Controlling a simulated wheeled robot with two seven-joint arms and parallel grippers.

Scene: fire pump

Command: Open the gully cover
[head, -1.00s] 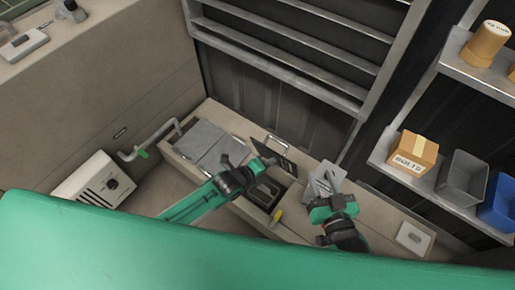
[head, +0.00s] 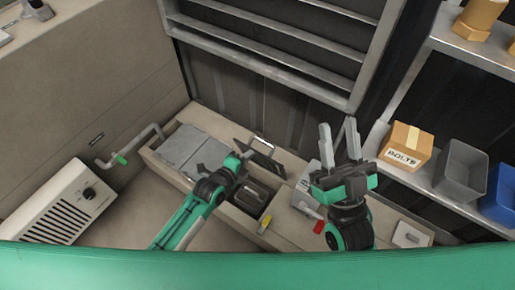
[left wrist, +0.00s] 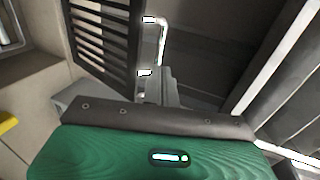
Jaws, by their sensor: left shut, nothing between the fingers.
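The gully cover (head: 268,168) is a dark slotted grate with a metal bar handle (head: 263,144). It stands tilted up at the back of the open gully (head: 250,198), by the dark wall. In the left wrist view the cover (left wrist: 104,42) and its handle (left wrist: 161,45) are close ahead. My left gripper (head: 246,155) is shut and empty beside the cover; whether it touches the cover is unclear. In the left wrist view its fingertips (left wrist: 170,80) are partly hidden by its own body. My right gripper (head: 339,140) is open and empty, fingers upward, right of the gully.
A grey panel (head: 183,150) lies left of the gully. A yellow item (head: 264,224) and a red item (head: 318,228) are near the front edge. A grey box (head: 306,184) stands partly behind my right gripper. Shelves with a bolts box (head: 405,148) and bins are at right.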

